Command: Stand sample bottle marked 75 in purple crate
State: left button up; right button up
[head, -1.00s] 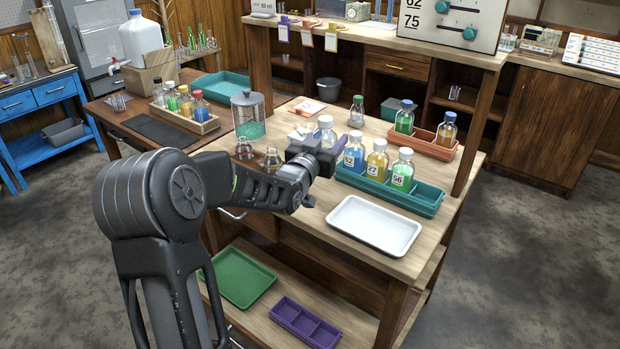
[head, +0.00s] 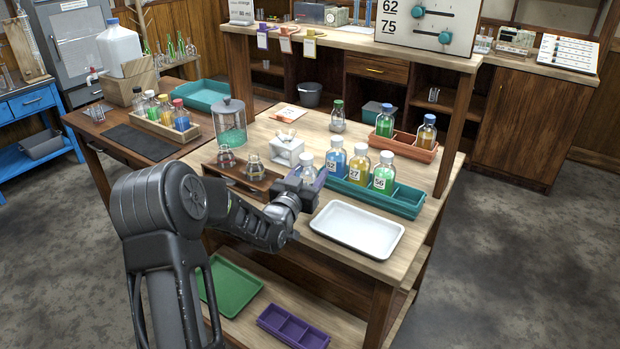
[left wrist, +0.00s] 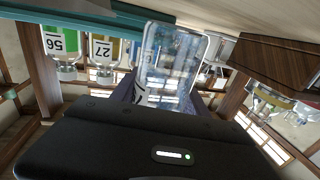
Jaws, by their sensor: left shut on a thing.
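My left gripper (head: 300,186) is shut on a clear bottle with a whitish cap (head: 306,161), held upright over the workbench between the teal crate and the white tray's left side. In the left wrist view the clear bottle (left wrist: 172,62) fills the middle, seen upside down; its label is mostly turned away, and I cannot read the number with certainty. The purple crate (head: 292,327) sits on the low shelf below the bench, its compartments empty. My right gripper is out of view.
The teal crate (head: 408,203) holds bottles marked 62, 27 and 56. The white tray (head: 356,229) is empty near the bench's front edge. A wooden rack (head: 236,184) with two flasks stands left of my gripper. A green tray (head: 232,288) lies beside the purple crate.

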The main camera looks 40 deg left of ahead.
pick_arm(q)
jog(key=shift+f, duration=0.75)
jog(key=shift+f, duration=0.15)
jog(key=o, duration=1.5)
jog(key=shift+r, duration=0.3)
jog(key=shift+s+f, duration=0.15)
jog(key=shift+s, duration=0.25)
jog(key=b+v, duration=0.1)
jog(key=v, duration=1)
jog(key=shift+s+d, duration=0.15)
